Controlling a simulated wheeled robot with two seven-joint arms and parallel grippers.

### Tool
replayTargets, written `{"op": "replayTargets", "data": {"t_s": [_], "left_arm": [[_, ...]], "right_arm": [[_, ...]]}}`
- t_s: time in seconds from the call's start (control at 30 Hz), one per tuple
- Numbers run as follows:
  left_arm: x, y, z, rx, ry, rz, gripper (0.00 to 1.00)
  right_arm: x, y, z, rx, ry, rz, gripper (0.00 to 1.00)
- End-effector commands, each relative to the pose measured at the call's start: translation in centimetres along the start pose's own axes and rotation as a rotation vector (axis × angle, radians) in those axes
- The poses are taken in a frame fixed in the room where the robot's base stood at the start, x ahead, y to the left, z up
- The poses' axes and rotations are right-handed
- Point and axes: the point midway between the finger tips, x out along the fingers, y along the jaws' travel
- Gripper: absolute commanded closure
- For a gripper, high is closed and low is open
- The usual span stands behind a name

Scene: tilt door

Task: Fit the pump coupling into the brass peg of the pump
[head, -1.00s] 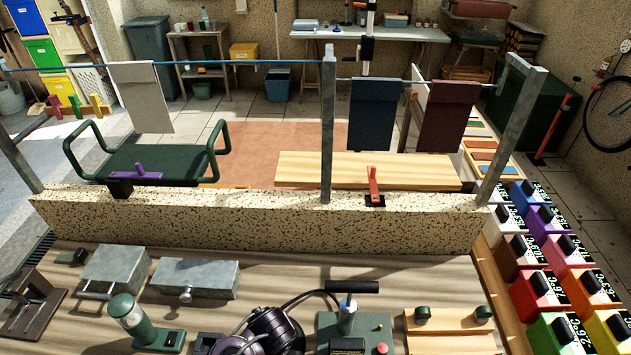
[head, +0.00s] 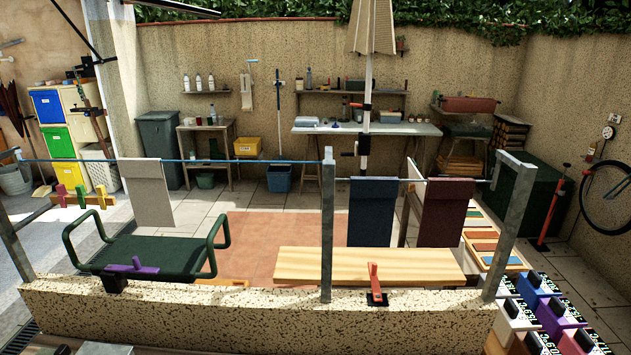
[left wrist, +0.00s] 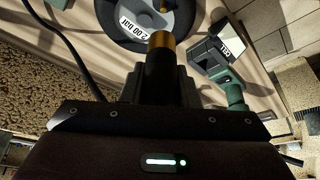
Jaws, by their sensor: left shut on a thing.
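In the left wrist view my left gripper (left wrist: 160,92) is shut on a dark cylindrical piece, which looks like the pump coupling (left wrist: 161,72). A brass-coloured end (left wrist: 161,40) shows just beyond it. I cannot tell whether this brass is part of the coupling or the pump's peg, nor whether the two touch. Behind it is a round dark gauge with a white label reading 2.00 bar (left wrist: 152,21). Neither gripper shows in the head view, and the pump is out of that view. My right gripper is not in view.
A black hose (left wrist: 70,45) runs along the left of the wrist view. A green fitting (left wrist: 233,93) and a grey-white block (left wrist: 213,52) lie at right. In the head view, a speckled wall (head: 250,318) with metal posts (head: 327,225) crosses the front.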

Motion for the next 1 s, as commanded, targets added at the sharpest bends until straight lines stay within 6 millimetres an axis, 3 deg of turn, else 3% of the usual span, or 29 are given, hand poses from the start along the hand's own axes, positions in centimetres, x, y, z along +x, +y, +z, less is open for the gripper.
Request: {"op": "replayTargets", "data": {"t_s": [0.6,1.0], "left_arm": [[-4.5,0.0,-1.8,0.000,0.000,0.002,1.00],[-4.7,0.0,-1.9,0.000,0.000,-0.001,1.00]], "right_arm": [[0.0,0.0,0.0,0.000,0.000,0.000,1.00],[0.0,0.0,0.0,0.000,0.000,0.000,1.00]]}}
